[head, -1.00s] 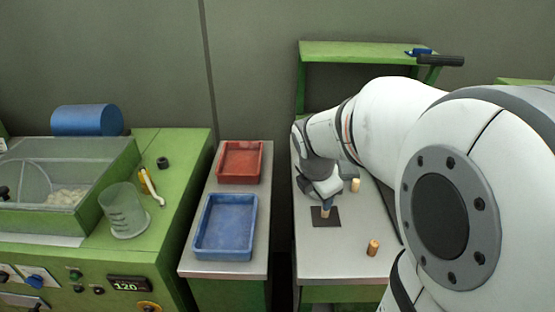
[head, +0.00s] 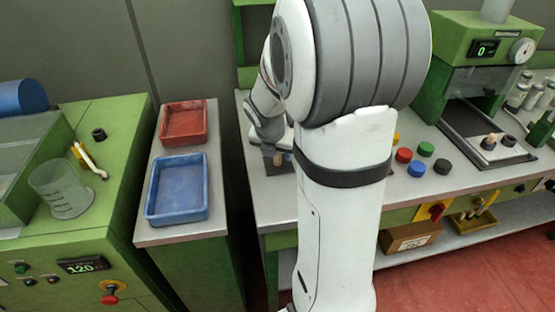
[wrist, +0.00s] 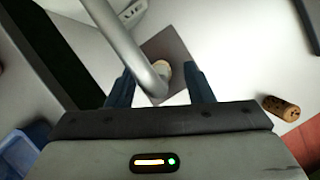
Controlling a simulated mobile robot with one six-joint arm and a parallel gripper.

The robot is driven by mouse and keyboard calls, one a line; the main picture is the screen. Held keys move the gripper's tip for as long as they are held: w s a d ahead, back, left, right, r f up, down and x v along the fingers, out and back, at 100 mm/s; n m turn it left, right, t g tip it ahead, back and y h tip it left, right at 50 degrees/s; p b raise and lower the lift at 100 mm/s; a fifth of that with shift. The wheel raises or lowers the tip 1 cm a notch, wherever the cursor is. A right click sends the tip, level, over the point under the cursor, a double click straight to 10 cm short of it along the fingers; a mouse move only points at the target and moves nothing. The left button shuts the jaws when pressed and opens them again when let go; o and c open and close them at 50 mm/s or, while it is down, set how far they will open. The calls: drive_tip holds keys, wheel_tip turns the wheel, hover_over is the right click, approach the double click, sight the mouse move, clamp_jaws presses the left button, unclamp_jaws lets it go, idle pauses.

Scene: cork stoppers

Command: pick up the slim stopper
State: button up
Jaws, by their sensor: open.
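In the wrist view a pale round-topped stopper (wrist: 163,69) stands on a dark square mat (wrist: 178,48), between the two blue fingers of my open gripper (wrist: 161,74). A grey bent tube crosses in front and hides part of the stopper. I cannot tell if the fingers touch it. A second, cork-brown stopper (wrist: 281,108) is to the right, outside the fingers. In the head view my gripper (head: 282,155) is low over the mat (head: 274,163), mostly behind my arm. I cannot tell which stopper is the slim one.
A red tray (head: 184,123) and a blue tray (head: 177,188) sit on the side table at left. Coloured caps (head: 425,149) lie on the bench (head: 270,203) right of my arm. A green press (head: 482,60) stands at the back right. My arm hides much of the bench.

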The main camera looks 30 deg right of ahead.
drive_tip(key=shift+f, duration=0.1)
clamp_jaws()
idle(0.5)
